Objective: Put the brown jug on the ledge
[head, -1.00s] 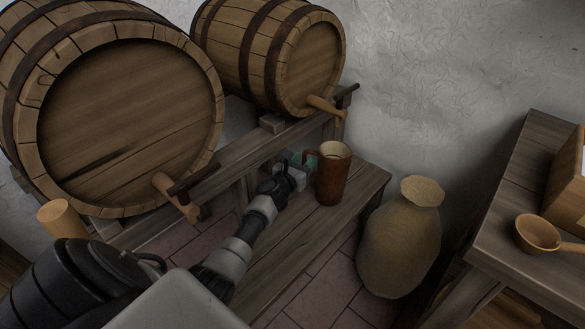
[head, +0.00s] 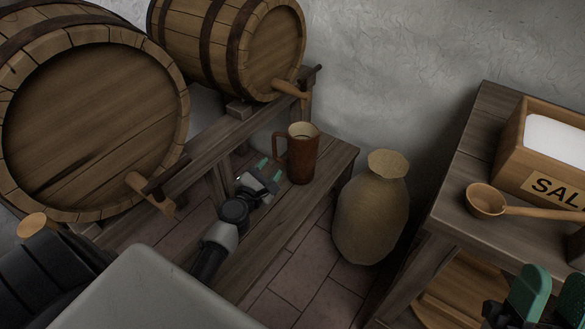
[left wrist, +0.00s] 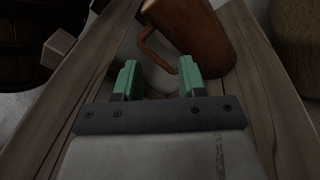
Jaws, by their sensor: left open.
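The brown jug (head: 305,160) stands upright on a low wooden bench (head: 325,165), near its far right end, with its handle to the left. My left gripper (head: 268,170) is open and empty, low beside the jug on its handle side. In the left wrist view the jug (left wrist: 198,35) is just beyond the open green fingertips (left wrist: 158,78); its handle lies ahead of the gap between them. My right gripper (head: 543,295) shows partly at the bottom right corner, with green pads; its opening is unclear. I see nothing that is clearly the ledge.
Two barrels with wooden taps lie on a rack (head: 215,145) behind the bench; the small barrel's tap (head: 290,88) hangs above the jug. A sack (head: 372,210) stands right of the bench. A table (head: 455,180) holds a salt box (head: 545,150) and a ladle (head: 487,202).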

